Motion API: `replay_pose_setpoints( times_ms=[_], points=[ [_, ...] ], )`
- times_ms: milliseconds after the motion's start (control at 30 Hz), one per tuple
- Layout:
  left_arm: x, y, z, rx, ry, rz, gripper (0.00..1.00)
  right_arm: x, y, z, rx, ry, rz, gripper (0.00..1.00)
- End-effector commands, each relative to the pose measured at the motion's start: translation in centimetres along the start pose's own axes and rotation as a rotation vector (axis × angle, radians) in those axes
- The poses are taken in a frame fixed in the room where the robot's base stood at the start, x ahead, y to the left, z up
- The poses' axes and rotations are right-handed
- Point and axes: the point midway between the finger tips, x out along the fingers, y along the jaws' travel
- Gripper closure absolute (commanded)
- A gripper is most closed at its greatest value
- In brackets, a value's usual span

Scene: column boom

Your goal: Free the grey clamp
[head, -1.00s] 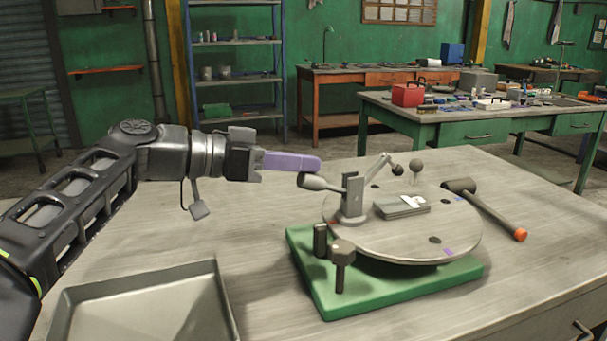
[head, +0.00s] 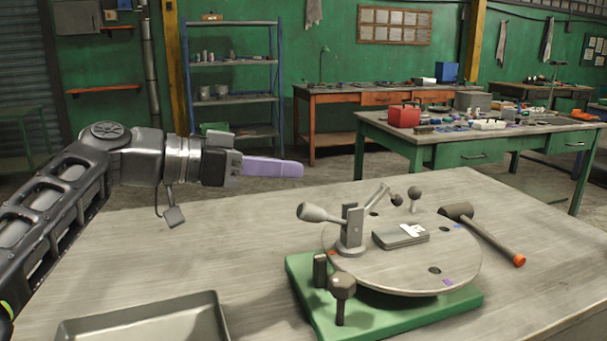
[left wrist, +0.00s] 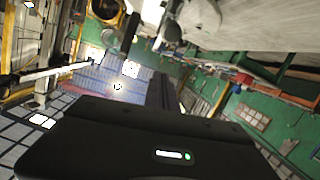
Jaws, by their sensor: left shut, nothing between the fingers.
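The grey clamp (head: 351,230) stands upright at the left of a round grey disc (head: 400,275) on a green base (head: 440,308). Its handle ends in a bulbous grey grip (head: 312,212) pointing left. A thin bar (head: 377,196) reaches right from the clamp to a dark tip. I cannot tell whether that tip presses on anything. My left gripper (head: 300,169), with purple fingers, is shut and empty, above and slightly left of the grip, apart from it in the picture. My right gripper is not in view. The left wrist view does not clearly show the clamp.
A grey block (head: 401,236) lies on the disc. A dark knob (head: 343,288) stands at the base's front. A mallet (head: 485,232) lies to the right. An empty grey tray (head: 150,318) is at front left. The tabletop between tray and base is clear.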

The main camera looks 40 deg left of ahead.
Motion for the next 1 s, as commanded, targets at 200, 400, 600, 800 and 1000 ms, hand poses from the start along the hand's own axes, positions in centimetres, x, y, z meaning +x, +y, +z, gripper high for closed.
replay_pose_setpoints(
  times_ms=[200, 400, 600, 800, 1000],
  points=[
    [-3.9, 0.0, -0.2, 0.000, 0.001, -0.001, 1.00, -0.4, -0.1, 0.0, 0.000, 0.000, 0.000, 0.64],
    [-5.0, 0.0, -0.1, -0.001, -0.001, 0.001, 1.00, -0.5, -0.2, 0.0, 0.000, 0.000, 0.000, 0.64],
    [-5.0, 0.0, -0.1, -0.001, -0.001, 0.001, 1.00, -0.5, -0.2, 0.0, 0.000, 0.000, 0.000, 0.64],
    [-5.0, 0.0, -0.1, -0.001, -0.001, 0.001, 1.00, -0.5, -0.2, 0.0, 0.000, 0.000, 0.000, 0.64],
    [-5.0, 0.1, -0.4, -0.001, -0.001, 0.001, 1.00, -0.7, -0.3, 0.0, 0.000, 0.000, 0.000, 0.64]
  ],
)
